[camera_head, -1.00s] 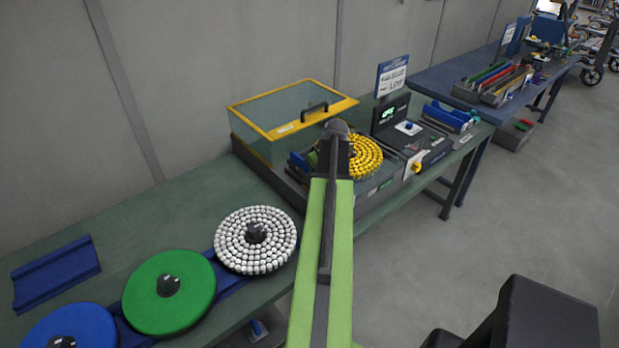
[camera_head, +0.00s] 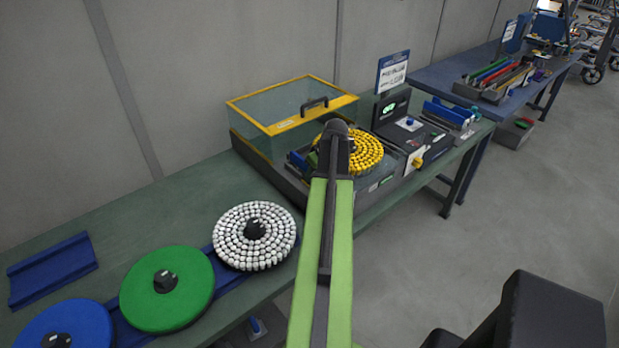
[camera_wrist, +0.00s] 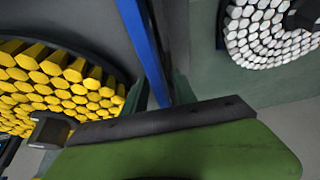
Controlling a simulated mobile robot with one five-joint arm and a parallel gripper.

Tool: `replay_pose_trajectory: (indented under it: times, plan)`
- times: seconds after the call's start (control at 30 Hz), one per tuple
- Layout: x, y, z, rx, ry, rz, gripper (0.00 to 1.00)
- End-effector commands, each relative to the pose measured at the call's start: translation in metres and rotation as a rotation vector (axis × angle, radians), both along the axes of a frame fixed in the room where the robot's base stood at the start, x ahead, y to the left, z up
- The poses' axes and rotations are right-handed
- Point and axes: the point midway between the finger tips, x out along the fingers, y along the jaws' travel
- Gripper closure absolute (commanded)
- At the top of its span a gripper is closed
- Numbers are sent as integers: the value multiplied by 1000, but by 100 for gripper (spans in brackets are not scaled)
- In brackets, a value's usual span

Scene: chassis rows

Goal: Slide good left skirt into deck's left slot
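A narrow blue strip, which I take as the skirt (camera_wrist: 146,50), runs up and away from my gripper (camera_wrist: 160,95) in the wrist view. It sits between two dark green finger shapes, so the gripper appears shut on it. In the head view my arm hides the gripper and the strip. The dark grey deck (camera_head: 385,190) lies on the bench around and below a yellow bristle disc (camera_head: 362,150). That disc fills the left of the wrist view (camera_wrist: 50,85). The slots of the deck cannot be made out.
A clear box with a yellow frame (camera_head: 285,122) stands behind the deck. A white bristle disc (camera_head: 235,222), a green disc (camera_head: 190,300) and a blue disc (camera_head: 90,325) lie to the left. A blue channel piece (camera_head: 55,268) lies at far left.

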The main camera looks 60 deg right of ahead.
Motion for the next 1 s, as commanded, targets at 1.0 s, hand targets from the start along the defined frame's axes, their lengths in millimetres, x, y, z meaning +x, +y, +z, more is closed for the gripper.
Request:
replay_pose_trajectory:
  times: [1.0]
  plan:
    - [-43, 16, 127, 0, 0, -1, 64]
